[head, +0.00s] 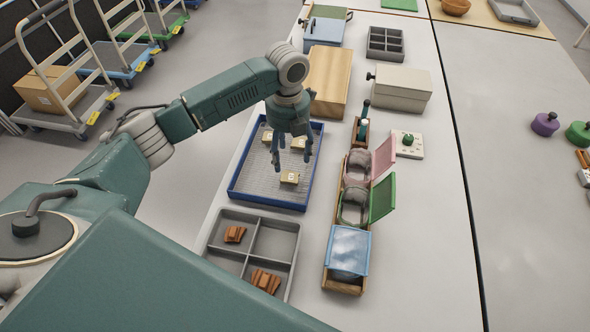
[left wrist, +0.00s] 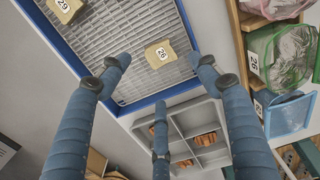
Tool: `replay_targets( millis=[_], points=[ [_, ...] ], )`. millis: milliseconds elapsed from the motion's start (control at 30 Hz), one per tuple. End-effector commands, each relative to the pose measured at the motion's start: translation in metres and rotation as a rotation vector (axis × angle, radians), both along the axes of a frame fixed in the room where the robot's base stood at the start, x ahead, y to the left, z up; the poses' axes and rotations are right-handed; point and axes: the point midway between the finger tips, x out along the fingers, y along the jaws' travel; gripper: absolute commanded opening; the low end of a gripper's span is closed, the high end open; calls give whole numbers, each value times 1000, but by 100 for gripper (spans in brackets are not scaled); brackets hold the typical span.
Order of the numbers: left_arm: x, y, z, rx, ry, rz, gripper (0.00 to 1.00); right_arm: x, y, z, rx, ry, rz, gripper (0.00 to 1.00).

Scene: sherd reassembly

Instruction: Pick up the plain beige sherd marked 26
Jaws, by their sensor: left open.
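The plain beige sherd marked 26 (head: 290,177) lies flat in the near part of the blue-rimmed mesh tray (head: 272,203). A sherd marked 29 (left wrist: 64,9) lies farther left in the tray. My right gripper is out of view.
A grey divided tray (head: 252,215) with reddish-brown sherds stands in front of the mesh tray. To the right is a row of bins with pink, green (head: 381,198) and blue lids; a wooden box (head: 330,75) is behind.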

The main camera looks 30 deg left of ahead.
Motion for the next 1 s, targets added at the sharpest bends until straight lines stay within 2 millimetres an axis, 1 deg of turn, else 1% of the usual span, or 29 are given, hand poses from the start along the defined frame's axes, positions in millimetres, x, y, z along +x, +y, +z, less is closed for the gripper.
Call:
replay_targets(
  millis=[33, 100, 200, 333, 467, 600, 700, 800, 967, 1000],
  points=[
    [-1, 0, -9, 1, 4, 0, 62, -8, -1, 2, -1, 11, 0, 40],
    [-1, 0, -20, 1, 3, 0, 62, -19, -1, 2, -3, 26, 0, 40],
    [0, 0, -33, 0, 2, 2, 62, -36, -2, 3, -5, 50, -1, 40],
    [0, 0, -42, 1, 0, 1, 62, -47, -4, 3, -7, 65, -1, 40],
    [2, 0, -55, 1, 3, 1, 62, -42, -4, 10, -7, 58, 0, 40],
    [4, 0, -78, 1, 3, 2, 62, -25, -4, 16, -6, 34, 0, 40],
    [4, 0, -88, 2, 1, 2, 62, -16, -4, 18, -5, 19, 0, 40],
    [4, 0, -93, 2, 1, 1, 62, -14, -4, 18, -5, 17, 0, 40],
    [5, 0, -93, 1, -1, 1, 62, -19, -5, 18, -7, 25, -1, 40],
    [5, 0, -93, 1, -1, 1, 60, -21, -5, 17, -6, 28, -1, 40]
  ],
)
